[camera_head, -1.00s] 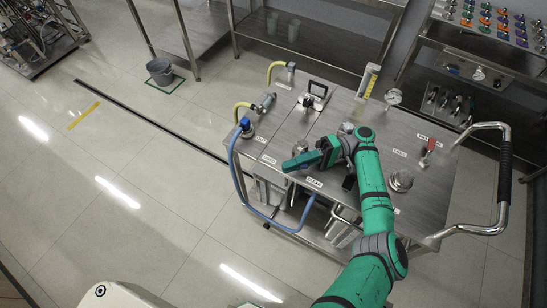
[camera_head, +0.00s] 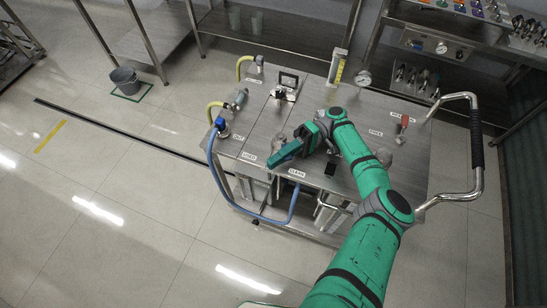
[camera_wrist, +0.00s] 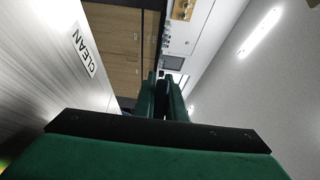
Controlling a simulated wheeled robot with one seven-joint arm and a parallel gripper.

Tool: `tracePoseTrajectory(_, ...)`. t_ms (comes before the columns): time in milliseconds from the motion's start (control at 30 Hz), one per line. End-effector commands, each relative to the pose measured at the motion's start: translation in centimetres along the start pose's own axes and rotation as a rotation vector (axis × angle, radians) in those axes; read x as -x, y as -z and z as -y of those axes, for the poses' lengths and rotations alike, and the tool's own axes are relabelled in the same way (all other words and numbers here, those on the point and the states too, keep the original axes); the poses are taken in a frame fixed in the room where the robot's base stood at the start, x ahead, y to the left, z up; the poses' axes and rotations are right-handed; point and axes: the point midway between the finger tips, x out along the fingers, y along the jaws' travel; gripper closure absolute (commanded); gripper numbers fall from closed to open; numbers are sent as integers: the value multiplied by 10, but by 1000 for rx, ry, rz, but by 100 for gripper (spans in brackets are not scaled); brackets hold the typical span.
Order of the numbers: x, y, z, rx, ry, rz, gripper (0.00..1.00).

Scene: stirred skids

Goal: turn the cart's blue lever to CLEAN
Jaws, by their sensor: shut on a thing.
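The cart (camera_head: 362,182) has a brushed metal top with printed labels. The CLEAN label (camera_head: 297,173) is near its front edge and also shows in the wrist view (camera_wrist: 82,52). Another label (camera_head: 249,156), apparently USED, lies to its left. My gripper (camera_head: 273,160) is low over the cart top, its fingers pointing left between these two labels. In the wrist view my gripper (camera_wrist: 160,88) has its fingers close together on something dark bluish and mostly hidden. The blue lever is not clearly visible; the fingers cover its place, so its exact angle cannot be told.
A blue hose (camera_head: 212,165) loops from a blue fitting (camera_head: 222,127) at the cart's left corner. A red-handled valve (camera_head: 404,122), a gauge (camera_head: 363,77) and a black-handled clamp (camera_head: 287,84) stand on top. A grey bucket (camera_head: 124,79) sits on the floor.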

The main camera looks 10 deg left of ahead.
Motion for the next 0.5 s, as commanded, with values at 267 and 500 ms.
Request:
tracePoseTrajectory(267, 1, 0, 0, -1, -1, -4, 70)
tracePoseTrajectory(500, 1, 1, 7, 3, -1, -4, 70)
